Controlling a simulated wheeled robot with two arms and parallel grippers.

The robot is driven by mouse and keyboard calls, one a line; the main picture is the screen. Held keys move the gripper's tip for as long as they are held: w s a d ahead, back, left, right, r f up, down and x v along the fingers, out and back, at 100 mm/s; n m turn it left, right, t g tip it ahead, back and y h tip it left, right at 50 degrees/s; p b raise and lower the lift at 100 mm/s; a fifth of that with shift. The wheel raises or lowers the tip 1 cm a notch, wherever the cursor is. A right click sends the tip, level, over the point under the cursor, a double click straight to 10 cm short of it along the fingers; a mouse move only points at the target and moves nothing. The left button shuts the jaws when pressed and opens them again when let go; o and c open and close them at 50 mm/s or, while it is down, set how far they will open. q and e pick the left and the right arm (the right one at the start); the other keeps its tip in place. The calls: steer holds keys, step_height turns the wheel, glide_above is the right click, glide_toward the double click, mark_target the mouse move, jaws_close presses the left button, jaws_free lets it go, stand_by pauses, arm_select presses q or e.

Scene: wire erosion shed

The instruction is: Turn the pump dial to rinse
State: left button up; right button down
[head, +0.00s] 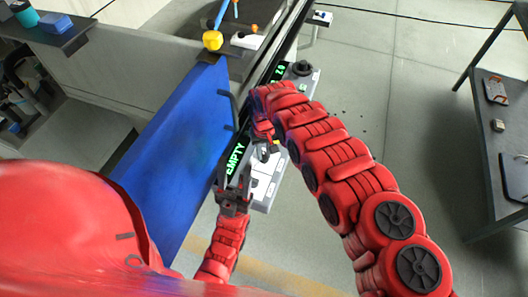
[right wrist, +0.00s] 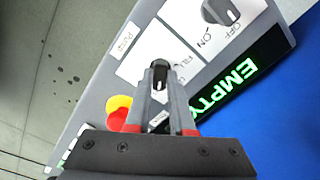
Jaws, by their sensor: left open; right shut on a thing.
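The grey control panel (right wrist: 130,35) fills much of the right wrist view. On its white plate a black dial (right wrist: 158,66) sits between the fingertips of my right gripper (right wrist: 161,80), which is shut on it. The fingers hide part of the dial and its labels, so I cannot tell its setting; letters like "FLU" show beside it. In the head view my right gripper (head: 264,140) reaches the panel and the dial is hidden. My left gripper (head: 235,187) is open and empty, near the panel's lower end.
Another dial (right wrist: 220,10) marked ON and OFF, a green "EMPTY" display (right wrist: 228,88) and a red button on yellow (right wrist: 118,110) share the panel. A blue sheet (head: 185,140) stands left of the panel in the head view. A dark table (head: 490,150) stands at the right, with open floor between.

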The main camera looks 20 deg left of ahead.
steer(key=c, duration=0.8)
jaws_free()
step_height(320, 180, up, 8)
steer(key=shift+w+f+b, duration=0.1)
steer(key=shift+b, duration=0.95)
step_height(320, 180, up, 10)
steer(key=f, duration=0.1)
glide_above(264, 154)
steer(key=shift+d+r, duration=0.1)
steer(key=shift+r, duration=0.15)
